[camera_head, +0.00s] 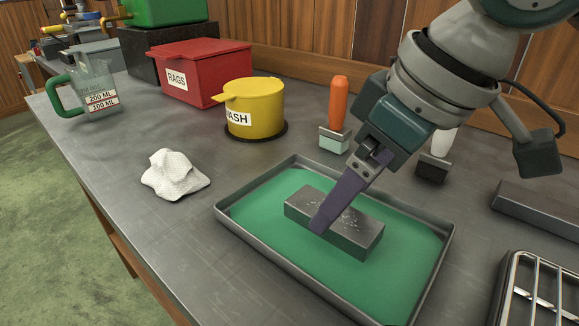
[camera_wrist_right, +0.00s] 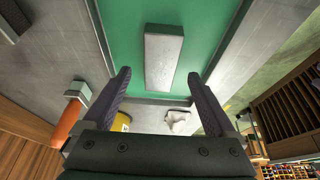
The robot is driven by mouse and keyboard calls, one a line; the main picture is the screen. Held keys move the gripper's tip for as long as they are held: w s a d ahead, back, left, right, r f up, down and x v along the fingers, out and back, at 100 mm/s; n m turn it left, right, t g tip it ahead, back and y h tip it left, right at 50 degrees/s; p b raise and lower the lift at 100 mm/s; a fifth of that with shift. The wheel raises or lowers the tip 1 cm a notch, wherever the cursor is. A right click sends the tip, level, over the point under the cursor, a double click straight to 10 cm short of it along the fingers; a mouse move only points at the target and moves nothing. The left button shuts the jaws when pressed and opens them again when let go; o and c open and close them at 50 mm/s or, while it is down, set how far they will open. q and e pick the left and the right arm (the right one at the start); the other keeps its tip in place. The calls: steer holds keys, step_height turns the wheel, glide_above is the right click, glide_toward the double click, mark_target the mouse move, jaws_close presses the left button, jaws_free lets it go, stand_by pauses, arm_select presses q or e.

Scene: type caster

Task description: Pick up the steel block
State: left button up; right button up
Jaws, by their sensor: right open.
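The steel block (camera_head: 359,232) is a grey rectangular bar lying flat in a green-lined metal tray (camera_head: 268,228). In the right wrist view the block (camera_wrist_right: 164,50) lies lengthwise beyond and between the fingertips. My right gripper (camera_head: 320,226) reaches down over the block's middle from the upper right and hides part of it. Its purple fingers (camera_wrist_right: 160,76) are spread apart with nothing between them in the wrist view. I cannot tell whether a finger touches the block. My left gripper is in neither view.
A white crumpled rag (camera_head: 176,175) lies left of the tray. Behind stand a yellow wash pot (camera_head: 255,105), a red rags box (camera_head: 205,75) and an orange-handled tool (camera_head: 337,105). A metal rack (camera_head: 540,290) and a dark bar (camera_head: 540,208) sit at right. The table's front-left is clear.

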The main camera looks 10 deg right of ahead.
steer(key=x, duration=0.3)
steer(key=shift+b, duration=0.3)
jaws_close()
stand_by(0.4)
steer(key=shift+r, duration=0.15)
